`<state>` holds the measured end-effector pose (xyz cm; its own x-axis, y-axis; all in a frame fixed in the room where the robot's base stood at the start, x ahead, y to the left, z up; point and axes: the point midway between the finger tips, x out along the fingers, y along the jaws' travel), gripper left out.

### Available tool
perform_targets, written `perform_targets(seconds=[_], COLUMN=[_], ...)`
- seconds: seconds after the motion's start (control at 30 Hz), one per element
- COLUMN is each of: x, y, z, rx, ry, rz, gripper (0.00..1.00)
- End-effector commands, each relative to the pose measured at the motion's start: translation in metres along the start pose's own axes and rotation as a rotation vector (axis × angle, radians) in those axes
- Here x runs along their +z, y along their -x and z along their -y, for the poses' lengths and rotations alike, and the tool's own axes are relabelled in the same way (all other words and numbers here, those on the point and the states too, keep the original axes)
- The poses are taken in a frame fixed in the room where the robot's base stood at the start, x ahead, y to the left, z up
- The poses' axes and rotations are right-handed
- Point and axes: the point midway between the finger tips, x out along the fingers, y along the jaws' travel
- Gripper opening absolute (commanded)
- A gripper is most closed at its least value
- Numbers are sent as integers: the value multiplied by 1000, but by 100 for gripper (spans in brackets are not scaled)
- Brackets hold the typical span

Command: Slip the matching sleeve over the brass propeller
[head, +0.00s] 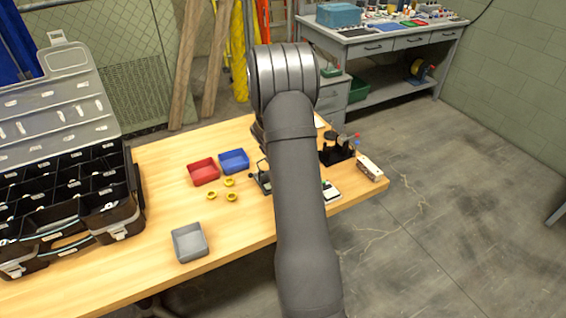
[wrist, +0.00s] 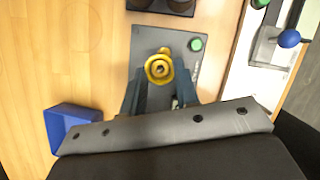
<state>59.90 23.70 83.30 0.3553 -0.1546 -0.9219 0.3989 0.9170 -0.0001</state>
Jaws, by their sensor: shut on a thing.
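My gripper (wrist: 161,80) reaches down over a grey plate (wrist: 146,42) in the wrist view. Its two dark fingers are shut on a yellow ring-shaped sleeve (wrist: 150,73), one finger on each side. A darker, brass-coloured centre shows inside the ring. I cannot tell whether that is the brass propeller, or whether the sleeve is around it, above it or seated. A yellow lobe shows at the ring's upper edge. In the head view my arm hides the gripper and the held sleeve. Several loose yellow sleeves (head: 231,196) lie on the wooden table left of my arm.
A green knob (wrist: 196,44) stands on the plate close to the right finger. A blue bin (head: 234,161), a red bin (head: 204,171) and a grey bin (head: 190,242) sit on the table (head: 155,175). A black fixture (head: 336,152) is right of my arm. An open case (head: 70,190) fills the left.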

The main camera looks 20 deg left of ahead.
Motion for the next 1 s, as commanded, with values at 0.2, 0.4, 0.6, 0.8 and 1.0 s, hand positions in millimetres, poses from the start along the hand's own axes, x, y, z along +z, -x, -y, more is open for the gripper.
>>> perform_targets(seconds=[0.2,0.4,0.6,0.8,1.0], x=[-1,-1,-3,-4,-4], y=[-2,-3,-6,-8,-8], z=[0,0,0,0,0], rx=[0,0,0,1,1], ry=[0,0,0,-1,-1], rz=[0,0,-1,-1,0], gripper=[7,7,7,7,36])
